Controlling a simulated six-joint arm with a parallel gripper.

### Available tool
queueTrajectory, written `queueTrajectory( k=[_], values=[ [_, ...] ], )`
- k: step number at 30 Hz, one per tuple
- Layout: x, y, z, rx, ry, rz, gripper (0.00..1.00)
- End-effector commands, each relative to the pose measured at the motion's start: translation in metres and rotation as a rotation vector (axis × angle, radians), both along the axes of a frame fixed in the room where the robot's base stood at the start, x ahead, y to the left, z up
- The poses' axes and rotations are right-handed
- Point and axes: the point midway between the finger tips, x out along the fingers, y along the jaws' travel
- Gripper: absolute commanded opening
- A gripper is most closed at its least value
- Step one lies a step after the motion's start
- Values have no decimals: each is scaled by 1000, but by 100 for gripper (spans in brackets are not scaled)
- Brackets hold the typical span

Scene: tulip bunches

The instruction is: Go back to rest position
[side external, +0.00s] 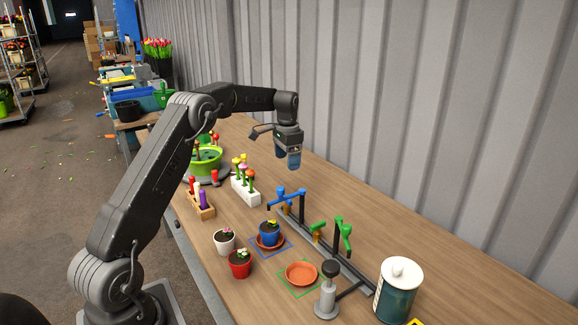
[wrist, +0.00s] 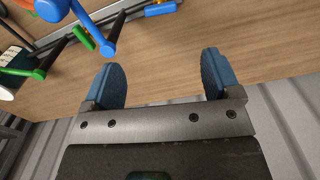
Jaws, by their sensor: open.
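My gripper (side external: 288,160) hangs from my arm above the back of the wooden table, near the corrugated wall. In the wrist view its two blue fingers (wrist: 165,80) stand wide apart with nothing between them. In the side view it is above and behind the white holder (side external: 246,190) with several flowers. It touches nothing that I can see.
A metal rail with blue (side external: 287,196) and green (side external: 344,234) taps stands right of my gripper. Small pots (side external: 239,263), an empty terracotta saucer (side external: 301,273), a teal canister (side external: 396,290) and a green bowl (side external: 207,160) are on the table. The wall (side external: 420,110) is close behind.

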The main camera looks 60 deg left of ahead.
Motion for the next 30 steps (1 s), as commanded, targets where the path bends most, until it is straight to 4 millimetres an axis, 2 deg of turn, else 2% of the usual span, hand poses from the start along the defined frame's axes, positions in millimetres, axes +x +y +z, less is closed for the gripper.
queueTrajectory(
  k=[5, 8, 12, 14, 18, 22, 26, 30],
  values=[
    [-5, -25, 27, 16, -30, 4, 83],
    [-16, -57, 58, 31, -65, 11, 83],
    [-44, -110, 97, 49, -127, 30, 83],
    [-59, -131, 111, 55, -155, 38, 83],
    [-102, -178, 135, 58, -220, 57, 83],
    [-147, -216, 146, 53, -283, 75, 83],
    [-195, -248, 146, 40, -345, 91, 83],
    [-246, -274, 134, 15, -408, 109, 83]
  ],
)
